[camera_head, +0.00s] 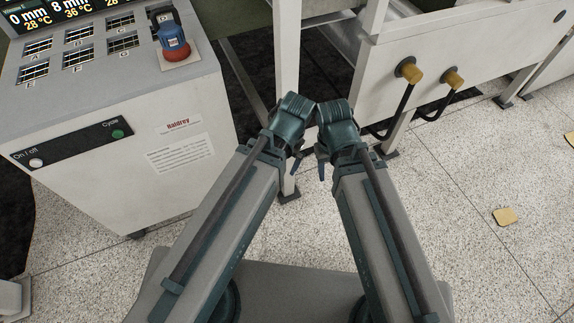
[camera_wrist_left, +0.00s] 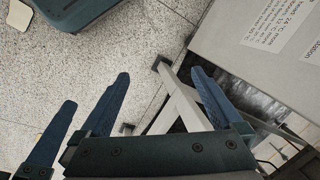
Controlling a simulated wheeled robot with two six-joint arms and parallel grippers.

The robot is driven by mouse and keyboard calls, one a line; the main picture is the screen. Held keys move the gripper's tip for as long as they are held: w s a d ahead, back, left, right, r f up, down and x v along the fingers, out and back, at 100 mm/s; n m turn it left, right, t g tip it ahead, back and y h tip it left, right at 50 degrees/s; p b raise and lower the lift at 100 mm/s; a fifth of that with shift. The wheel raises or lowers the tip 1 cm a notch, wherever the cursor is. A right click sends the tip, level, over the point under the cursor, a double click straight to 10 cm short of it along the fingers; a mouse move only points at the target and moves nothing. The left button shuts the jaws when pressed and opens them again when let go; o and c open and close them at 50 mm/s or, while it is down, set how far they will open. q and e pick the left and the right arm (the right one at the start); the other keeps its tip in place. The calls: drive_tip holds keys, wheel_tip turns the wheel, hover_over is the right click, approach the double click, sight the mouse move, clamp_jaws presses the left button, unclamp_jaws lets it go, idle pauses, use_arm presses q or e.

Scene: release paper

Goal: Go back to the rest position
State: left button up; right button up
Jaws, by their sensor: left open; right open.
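My two arms reach forward from the bottom of the head view, angled towards each other, with their wrists close together at the centre. My left gripper (camera_head: 296,166) points down, with only a small blue tip showing past the wrist. My right gripper (camera_head: 321,171) also points down beside it, mostly hidden by its wrist. In the left wrist view my left gripper (camera_wrist_left: 160,74) is open, its blue fingers spread with nothing between them. Another blue finger shows at the left of that view. Both grippers are empty, above the floor.
A control cabinet (camera_head: 125,145) with buttons, displays and a red-and-blue knob (camera_head: 174,45) stands close on the left. A white machine (camera_head: 440,50) with yellow-knobbed handles (camera_head: 408,70) stands ahead right. Speckled floor (camera_head: 480,160) is open on the right, with a small tan piece (camera_head: 505,216).

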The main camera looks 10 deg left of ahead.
use_arm(q)
drive_tip(key=shift+s+d+f+n+g+h, duration=0.15)
drive_tip(key=shift+s+d+n+g+h, duration=0.25)
drive_tip(key=shift+s+d, duration=0.65)
drive_tip(key=shift+w, duration=0.1)
